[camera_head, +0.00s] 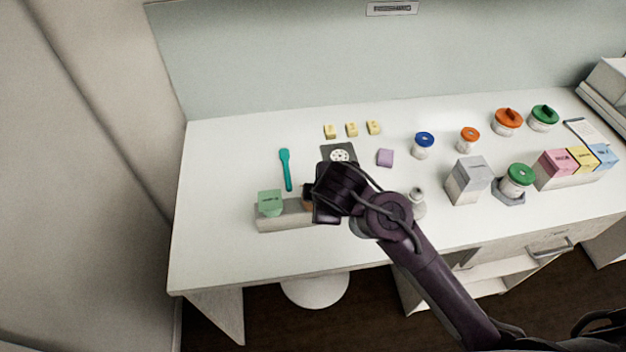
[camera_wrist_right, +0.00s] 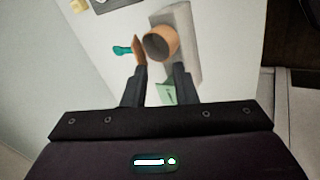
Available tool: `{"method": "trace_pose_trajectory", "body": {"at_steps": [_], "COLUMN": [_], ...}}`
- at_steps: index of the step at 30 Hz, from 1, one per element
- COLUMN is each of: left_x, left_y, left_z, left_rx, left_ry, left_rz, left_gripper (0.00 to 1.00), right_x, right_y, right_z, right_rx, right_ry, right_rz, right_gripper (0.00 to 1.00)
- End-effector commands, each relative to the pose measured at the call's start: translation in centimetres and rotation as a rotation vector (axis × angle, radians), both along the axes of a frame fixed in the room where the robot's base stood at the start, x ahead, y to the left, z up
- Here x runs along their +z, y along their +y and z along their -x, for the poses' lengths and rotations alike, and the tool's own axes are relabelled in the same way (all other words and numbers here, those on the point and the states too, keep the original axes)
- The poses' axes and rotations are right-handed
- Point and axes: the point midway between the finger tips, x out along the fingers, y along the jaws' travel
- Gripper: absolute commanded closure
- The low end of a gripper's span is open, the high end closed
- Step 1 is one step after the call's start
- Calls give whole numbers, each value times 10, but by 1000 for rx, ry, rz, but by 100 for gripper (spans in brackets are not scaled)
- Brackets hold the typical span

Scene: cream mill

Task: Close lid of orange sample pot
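The orange sample pot (camera_wrist_right: 163,42) shows in the right wrist view as a round orange-brown cup on a pale block (camera_wrist_right: 187,50). Its lid (camera_wrist_right: 139,52) stands raised at the cup's left side. In the head view only a sliver of the pot (camera_head: 307,196) shows beside my right gripper (camera_head: 318,200), which hides the rest. In the wrist view my right gripper (camera_wrist_right: 158,72) is open, its fingers apart. The left fingertip is close to the lid; I cannot tell whether they touch. My left gripper is out of view.
The table's left front is clear.

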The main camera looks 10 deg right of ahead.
Motion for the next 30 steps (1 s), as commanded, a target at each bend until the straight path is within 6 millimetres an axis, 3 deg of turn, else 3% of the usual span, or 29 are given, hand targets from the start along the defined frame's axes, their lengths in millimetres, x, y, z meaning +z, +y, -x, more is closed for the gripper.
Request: {"method": "trace_pose_trajectory", "body": {"at_steps": [2, 6, 21, 30], "left_x": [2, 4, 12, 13], "left_y": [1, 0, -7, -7], "left_z": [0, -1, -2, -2], "left_rx": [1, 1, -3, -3], "left_ry": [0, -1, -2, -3], "left_rz": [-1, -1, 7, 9], "left_gripper": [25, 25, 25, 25], "right_x": [16, 22, -33, -39], "right_y": [4, 8, 8, 8], "right_z": [-11, -20, -59, -63], "right_rx": [85, 154, 157, 155], "right_ry": [-37, -58, -58, -60], "right_rz": [74, 137, 140, 139], "right_gripper": [75, 75, 75, 75]}}
